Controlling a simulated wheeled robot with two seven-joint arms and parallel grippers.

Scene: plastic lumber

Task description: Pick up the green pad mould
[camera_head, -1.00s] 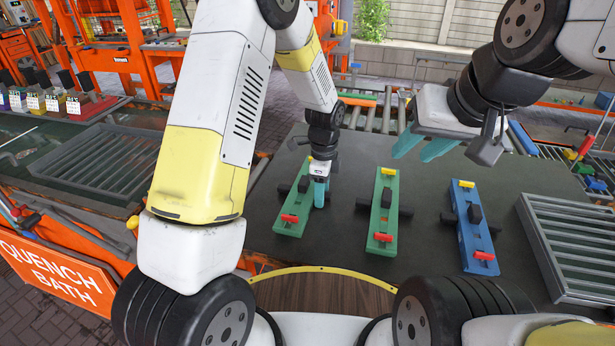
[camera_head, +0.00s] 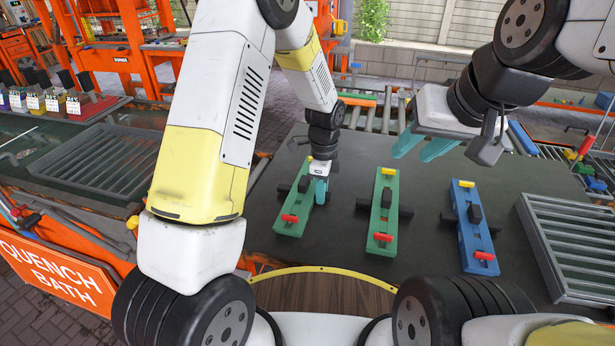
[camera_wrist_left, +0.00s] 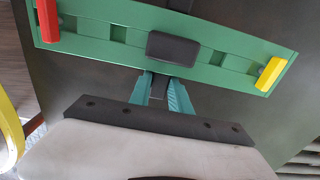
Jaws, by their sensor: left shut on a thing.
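A green mould (camera_head: 292,222) with a red handle at its near end and a yellow one at its far end lies on the dark table, at the left of a row. A dark bar crosses it. My left gripper (camera_head: 321,190) is at its right side, shut on the dark bar. In the left wrist view, the fingers (camera_wrist_left: 160,90) meet the bar beside the green mould (camera_wrist_left: 100,30), which appears level with the table. A second, similar green mould (camera_head: 385,222) lies to the right. My right gripper (camera_head: 422,148) hangs open and empty above the table's far side.
A blue mould (camera_head: 474,244) lies right of the second green one. A grey slatted rack (camera_head: 575,245) stands at the table's right edge. A roller conveyor (camera_head: 375,115) runs behind the table. Bare table (camera_head: 345,245) lies between the moulds.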

